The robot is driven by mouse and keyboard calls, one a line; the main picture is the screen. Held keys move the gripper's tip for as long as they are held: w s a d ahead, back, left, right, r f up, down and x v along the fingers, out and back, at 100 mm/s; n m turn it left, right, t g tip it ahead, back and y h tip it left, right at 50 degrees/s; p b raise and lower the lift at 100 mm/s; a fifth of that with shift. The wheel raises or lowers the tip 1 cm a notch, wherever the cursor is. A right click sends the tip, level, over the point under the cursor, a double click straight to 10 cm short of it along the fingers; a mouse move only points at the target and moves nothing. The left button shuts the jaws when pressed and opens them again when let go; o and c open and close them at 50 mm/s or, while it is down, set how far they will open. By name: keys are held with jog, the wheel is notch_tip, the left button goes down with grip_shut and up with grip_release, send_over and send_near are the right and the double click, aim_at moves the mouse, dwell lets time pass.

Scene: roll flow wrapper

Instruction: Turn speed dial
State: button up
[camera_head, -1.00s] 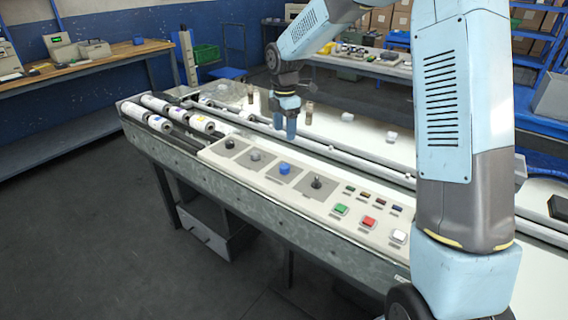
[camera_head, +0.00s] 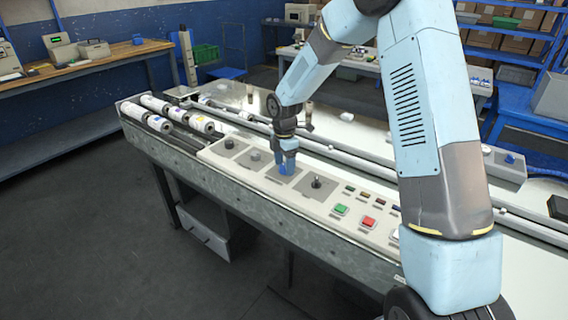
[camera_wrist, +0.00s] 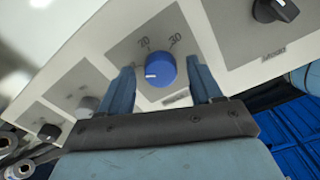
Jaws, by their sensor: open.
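The blue speed dial (camera_wrist: 160,70) is a round knob on a grey square plate (camera_wrist: 145,42) in the wrist view. Its white pointer mark is on the left side, and the numbers 20 and 30 are printed around it. My gripper (camera_wrist: 162,82) is open, with one blue finger on either side of the dial. A gap shows between the dial and each finger in this view. In the head view my gripper (camera_head: 286,164) points down over the dial and mostly hides it.
A black knob (camera_head: 316,182) sits to the right of the dial and a grey knob (camera_head: 255,155) to the left. Further right are a green button (camera_head: 341,209) and a red button (camera_head: 368,222). White rollers (camera_head: 155,104) lie at the machine's left end.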

jog(key=shift+c, duration=0.3)
jog(key=c, duration=1)
jog(key=m, duration=1.2)
jog(key=shift+w, duration=0.1)
jog(key=m, duration=0.6)
jog(key=shift+a+r, duration=0.1)
jog(key=m, duration=0.5)
jog(key=shift+m, duration=0.4)
